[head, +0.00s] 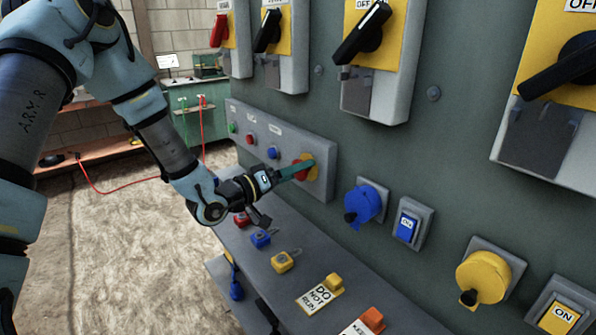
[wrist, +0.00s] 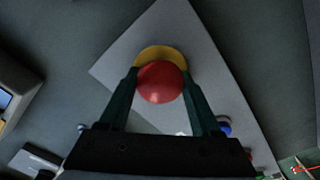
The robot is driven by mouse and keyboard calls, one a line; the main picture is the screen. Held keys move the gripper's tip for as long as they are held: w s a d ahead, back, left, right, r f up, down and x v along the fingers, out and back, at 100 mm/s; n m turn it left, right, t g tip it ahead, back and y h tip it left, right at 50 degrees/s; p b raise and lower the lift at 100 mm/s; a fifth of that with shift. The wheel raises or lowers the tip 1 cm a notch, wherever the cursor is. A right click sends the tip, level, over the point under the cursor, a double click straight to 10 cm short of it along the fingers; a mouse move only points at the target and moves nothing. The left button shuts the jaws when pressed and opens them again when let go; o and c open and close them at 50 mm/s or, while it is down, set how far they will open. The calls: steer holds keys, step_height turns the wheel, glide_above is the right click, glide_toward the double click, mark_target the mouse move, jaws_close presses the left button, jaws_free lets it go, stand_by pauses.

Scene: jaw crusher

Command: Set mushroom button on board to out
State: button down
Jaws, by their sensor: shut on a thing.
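The red mushroom button (head: 302,168) sits on a yellow backing at the right end of a grey button board (head: 318,150). In the wrist view the round red button (wrist: 161,82) lies between the two green fingers, with the yellow disc (wrist: 150,54) behind it. My gripper (head: 297,170) reaches the board from the left and is shut on the button's sides. The fingertips (wrist: 160,80) flank the button in the wrist view. I cannot tell from these frames whether the button is in or out.
Green, red and blue small buttons (head: 272,152) sit left on the board. Below, a ledge holds padlocks (head: 283,262) and a "DO NOT RUN" tag (head: 321,294). Rotary switches (head: 362,33) hang above. A blue plug socket (head: 362,204) is at the right. Open floor (head: 130,230) lies left.

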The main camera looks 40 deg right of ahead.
steer(key=shift+w+a, duration=0.1)
steer(key=shift+a, duration=0.6)
steer(key=shift+c, duration=0.4)
jaws_free()
steer(key=a+b, duration=0.3)
steer(key=a, duration=0.7)
steer(key=shift+w+a, duration=0.25)
steer(key=shift+a, duration=0.15)
